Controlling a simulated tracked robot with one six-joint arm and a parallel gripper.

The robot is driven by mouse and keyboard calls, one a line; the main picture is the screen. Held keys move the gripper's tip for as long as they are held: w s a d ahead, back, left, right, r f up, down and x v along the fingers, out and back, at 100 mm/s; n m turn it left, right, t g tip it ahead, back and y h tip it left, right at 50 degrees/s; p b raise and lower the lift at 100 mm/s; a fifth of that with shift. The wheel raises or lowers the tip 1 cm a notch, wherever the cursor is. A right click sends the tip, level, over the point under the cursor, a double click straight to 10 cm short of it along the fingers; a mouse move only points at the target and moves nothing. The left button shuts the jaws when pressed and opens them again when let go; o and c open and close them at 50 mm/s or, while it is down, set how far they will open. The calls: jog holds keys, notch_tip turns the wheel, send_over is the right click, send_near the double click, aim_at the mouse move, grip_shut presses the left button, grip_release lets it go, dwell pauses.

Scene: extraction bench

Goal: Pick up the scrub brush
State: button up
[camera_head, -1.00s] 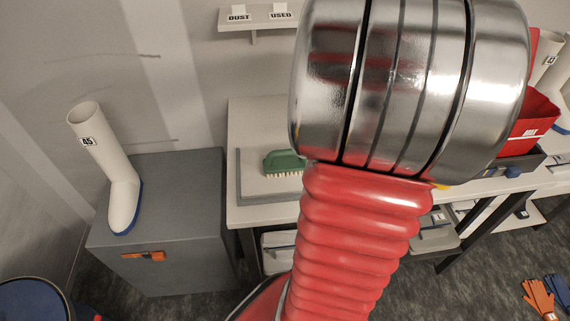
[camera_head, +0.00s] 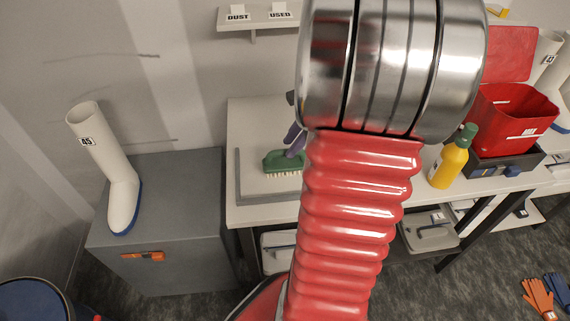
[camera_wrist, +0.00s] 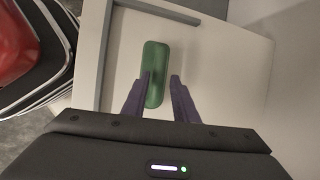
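The scrub brush has a green body and pale bristles. In the head view the scrub brush (camera_head: 281,162) sits bristles down on the bench's left end, its right part by my arm. In the wrist view the brush (camera_wrist: 156,62) lies lengthwise between and beyond the fingertips. My gripper (camera_wrist: 161,77) is open, its two purple fingers apart. The left finger overlaps the brush's left edge in the picture; the right finger is clear of its right side. In the head view a purple finger shows just above the brush. Whether any finger touches it I cannot tell.
A grey raised edging (camera_wrist: 106,45) borders the brush's place on the white bench (camera_head: 257,215). A yellow bottle (camera_head: 449,166) and an open red box (camera_head: 512,122) stand to the right. A white boot (camera_head: 121,190) stands on a grey cabinet (camera_head: 180,220) at left.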

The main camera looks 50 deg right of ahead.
aim_at(286, 160)
jog(key=x, duration=0.4)
jog(key=shift+a+f, duration=0.15)
jog(key=shift+f, duration=0.05)
dwell(0.3)
grip_shut()
